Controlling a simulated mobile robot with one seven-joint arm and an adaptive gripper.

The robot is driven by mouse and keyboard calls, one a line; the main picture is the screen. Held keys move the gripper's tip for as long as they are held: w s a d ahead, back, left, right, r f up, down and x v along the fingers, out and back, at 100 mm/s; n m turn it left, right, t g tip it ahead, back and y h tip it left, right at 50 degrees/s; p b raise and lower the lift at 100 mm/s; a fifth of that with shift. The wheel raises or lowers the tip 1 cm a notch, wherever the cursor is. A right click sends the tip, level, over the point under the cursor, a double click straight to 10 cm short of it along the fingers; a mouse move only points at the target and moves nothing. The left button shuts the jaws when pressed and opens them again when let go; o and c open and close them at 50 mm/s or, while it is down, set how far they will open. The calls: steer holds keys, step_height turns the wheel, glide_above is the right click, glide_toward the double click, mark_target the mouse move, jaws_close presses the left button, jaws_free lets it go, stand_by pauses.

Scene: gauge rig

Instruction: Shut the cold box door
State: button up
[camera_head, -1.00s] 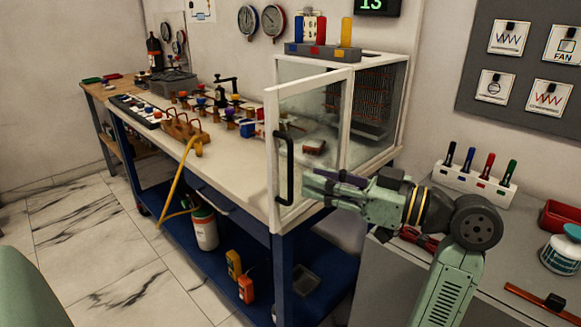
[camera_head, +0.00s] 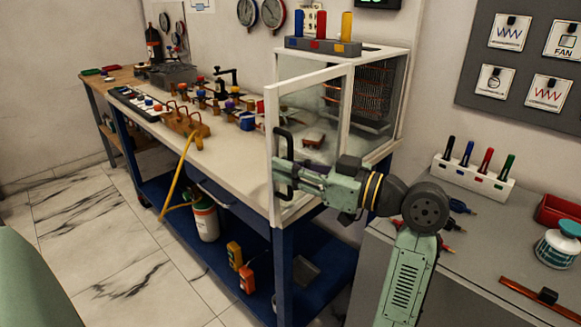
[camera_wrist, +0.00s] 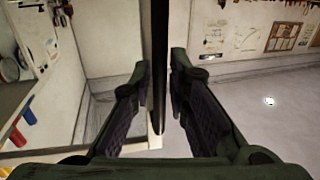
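The cold box (camera_head: 401,95) is a white-framed clear case at the right end of the bench. Its door (camera_head: 271,120), a white-framed glass panel, stands open, swung out towards the bench's front. A black bar handle (camera_head: 289,142) is on the door's outer edge. My gripper (camera_head: 279,176) is at the handle in the head view. In the wrist view, the handle (camera_wrist: 160,60) runs between my two open fingers (camera_wrist: 161,75), with a small gap visible on each side. A small brown item (camera_head: 314,140) shows through the door glass.
The bench top (camera_head: 235,165) holds a wooden rack (camera_head: 187,122) and several coloured fittings. A grey side counter (camera_head: 470,265) with a marker holder (camera_head: 473,178) is to the right.

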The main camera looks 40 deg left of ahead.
jaws_close()
stand_by(0.5)
